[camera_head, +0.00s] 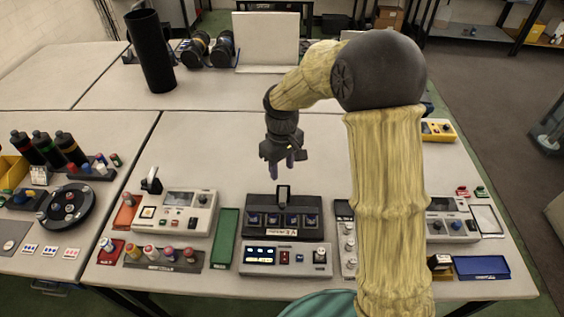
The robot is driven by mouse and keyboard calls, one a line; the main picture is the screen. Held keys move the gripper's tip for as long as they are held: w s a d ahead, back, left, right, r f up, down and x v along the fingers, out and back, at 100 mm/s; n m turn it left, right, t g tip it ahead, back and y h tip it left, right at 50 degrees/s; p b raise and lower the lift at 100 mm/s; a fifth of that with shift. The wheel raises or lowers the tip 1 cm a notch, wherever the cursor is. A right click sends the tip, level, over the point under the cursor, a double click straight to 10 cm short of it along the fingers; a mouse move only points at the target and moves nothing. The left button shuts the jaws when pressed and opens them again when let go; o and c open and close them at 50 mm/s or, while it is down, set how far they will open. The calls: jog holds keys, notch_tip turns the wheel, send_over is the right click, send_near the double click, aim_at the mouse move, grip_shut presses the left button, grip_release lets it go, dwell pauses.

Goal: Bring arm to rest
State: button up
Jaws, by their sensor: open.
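My arm (388,190) rises from the lower right, bends at a dark rounded elbow and reaches left over the table. My gripper (288,171) hangs at its end, pointing down, with its fingers apart and nothing seen between them. It is in the air above the table, behind a black device (283,216) with a row of several dark slots and a small upright piece. The arm hides part of the table to the right.
A tall black cylinder (150,52) stands at the back left. Grey instrument boxes (171,212), (286,258) and (452,222) line the front. A green tray (225,236) and blue tray (481,267) lie near the front edge. The table's middle left (200,130) is clear.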

jog(key=s+d+r+m+t, duration=0.2)
jog(key=s+d+m, duration=0.6)
jog(key=s+d, duration=0.7)
jog(key=shift+s+d+r+m+t, duration=0.3)
jog(key=shift+s+r, duration=0.15)
jog(key=shift+w, duration=0.1)
dwell(0.5)
jog(key=shift+s, duration=0.25)
